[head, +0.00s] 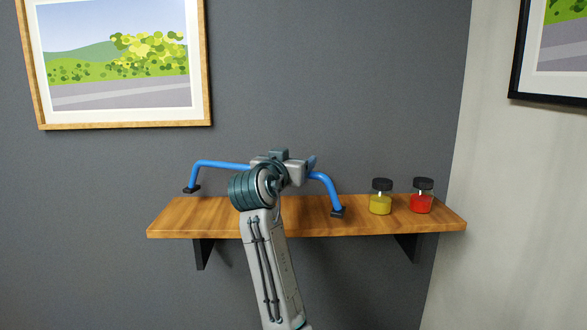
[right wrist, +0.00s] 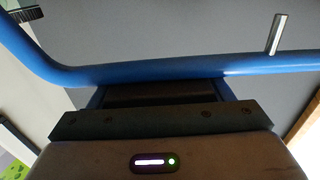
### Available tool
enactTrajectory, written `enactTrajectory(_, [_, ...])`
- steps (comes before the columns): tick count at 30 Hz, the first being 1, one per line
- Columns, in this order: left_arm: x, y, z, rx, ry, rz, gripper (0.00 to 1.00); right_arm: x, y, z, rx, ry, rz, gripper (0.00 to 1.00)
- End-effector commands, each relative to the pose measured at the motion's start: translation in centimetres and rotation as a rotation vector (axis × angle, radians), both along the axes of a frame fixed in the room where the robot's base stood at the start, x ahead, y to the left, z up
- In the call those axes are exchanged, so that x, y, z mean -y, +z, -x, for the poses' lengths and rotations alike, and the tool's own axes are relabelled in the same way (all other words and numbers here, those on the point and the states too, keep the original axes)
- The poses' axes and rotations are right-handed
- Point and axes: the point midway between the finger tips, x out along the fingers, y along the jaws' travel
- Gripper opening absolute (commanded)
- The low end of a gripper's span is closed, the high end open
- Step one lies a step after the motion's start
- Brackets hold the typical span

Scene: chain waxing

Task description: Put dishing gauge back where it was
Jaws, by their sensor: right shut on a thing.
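The dishing gauge (head: 222,164) is a blue bent bar with a black foot at each end. My right gripper (head: 286,165) is shut on the middle of its bar, over the wooden shelf (head: 180,217). The left foot appears higher than the right foot in the head view, so the bar looks slanted. I cannot tell whether the feet touch the shelf. In the right wrist view the blue bar (right wrist: 190,70) runs across the jaws, with a metal pin sticking up at right. My arm hides part of the gauge and shelf. My left gripper is not in view.
A yellow jar (head: 380,203) and a red jar (head: 421,203), both with black lids, stand on the right part of the shelf. The yellow one is close to the gauge's right foot. The grey wall (head: 330,80) is behind; a framed picture (head: 120,112) hangs above left.

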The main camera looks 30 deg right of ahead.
Motion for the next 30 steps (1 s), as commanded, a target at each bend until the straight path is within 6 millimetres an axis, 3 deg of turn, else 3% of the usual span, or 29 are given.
enactTrajectory(4, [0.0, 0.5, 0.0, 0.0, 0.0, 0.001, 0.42, 0.5, -0.2, 0.0, 0.001, 0.001, -0.001, 0.34])
enactTrajectory(13, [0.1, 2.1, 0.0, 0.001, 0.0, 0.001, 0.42, 0.4, -3.2, 0.0, 0.001, 0.001, -0.001, 0.34])
enactTrajectory(23, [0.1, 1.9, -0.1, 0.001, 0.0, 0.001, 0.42, 0.4, -3.6, 0.0, 0.003, 0.001, -0.001, 0.34])
enactTrajectory(24, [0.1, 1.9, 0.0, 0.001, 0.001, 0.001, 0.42, 0.4, -3.7, 0.0, 0.001, 0.001, -0.001, 0.78])
enactTrajectory(27, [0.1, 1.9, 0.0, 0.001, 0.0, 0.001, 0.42, 0.4, -3.7, 0.0, 0.001, 0.001, -0.001, 0.94])
enactTrajectory(30, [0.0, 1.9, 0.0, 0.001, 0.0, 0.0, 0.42, 0.4, -3.7, 0.0, 0.001, 0.001, -0.001, 0.94])
